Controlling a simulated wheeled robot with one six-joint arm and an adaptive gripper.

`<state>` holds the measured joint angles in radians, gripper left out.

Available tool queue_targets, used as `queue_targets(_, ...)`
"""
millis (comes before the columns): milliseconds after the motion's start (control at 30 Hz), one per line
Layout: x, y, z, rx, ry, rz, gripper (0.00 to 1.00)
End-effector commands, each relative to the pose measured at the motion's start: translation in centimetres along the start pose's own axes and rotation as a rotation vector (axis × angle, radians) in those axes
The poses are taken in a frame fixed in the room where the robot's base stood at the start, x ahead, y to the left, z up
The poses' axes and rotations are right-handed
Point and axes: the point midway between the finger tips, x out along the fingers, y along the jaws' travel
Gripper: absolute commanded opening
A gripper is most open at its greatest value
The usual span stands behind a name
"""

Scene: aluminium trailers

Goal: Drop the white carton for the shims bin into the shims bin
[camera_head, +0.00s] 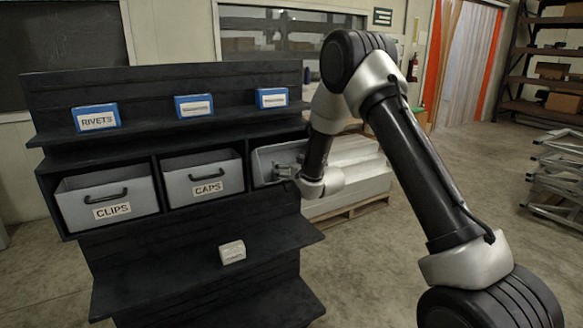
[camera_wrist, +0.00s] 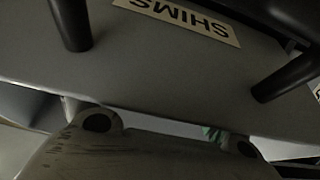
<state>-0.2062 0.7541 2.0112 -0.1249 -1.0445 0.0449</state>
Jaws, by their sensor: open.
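A small white carton (camera_head: 232,252) sits on the lower black shelf in the head view, with print on its front too small to read. The shims bin (camera_head: 263,160) is the right-hand grey bin in the middle row, partly hidden by my arm. My gripper (camera_head: 284,173) is at its front face and open. In the wrist view the bin's front (camera_wrist: 150,70) fills the picture, with its SHIMS label (camera_wrist: 185,14) upside down and dark handle posts (camera_wrist: 70,22) showing. I cannot tell whether my fingers touch the handle.
The clips bin (camera_head: 105,196) and caps bin (camera_head: 203,176) stand to the left in the same row. Blue-and-white boxes, including a rivets box (camera_head: 96,117), stand on the shelf above. A pallet stack (camera_head: 355,170) stands behind my arm. Open floor lies at the right.

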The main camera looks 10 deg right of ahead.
Motion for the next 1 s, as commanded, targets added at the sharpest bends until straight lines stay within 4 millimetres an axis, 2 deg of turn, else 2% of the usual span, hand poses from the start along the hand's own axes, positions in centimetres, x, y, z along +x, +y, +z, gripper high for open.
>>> queue_targets(33, -0.7, -0.1, 1.4, 0.002, -0.031, 0.0, 1.0)
queue_targets(167, -2.6, 0.0, 1.3, 0.002, -0.03, 0.001, 1.0)
queue_targets(500, -9.8, 0.1, 0.8, 0.0, -0.021, 0.004, 1.0)
queue_targets(600, -11.1, 0.1, 0.5, -0.001, -0.014, 0.003, 1.0)
queue_targets(733, -11.9, 0.0, 0.3, -0.001, -0.008, 0.001, 1.0)
queue_targets(1000, -12.0, 0.0, 0.1, 0.0, -0.003, 0.001, 1.0)
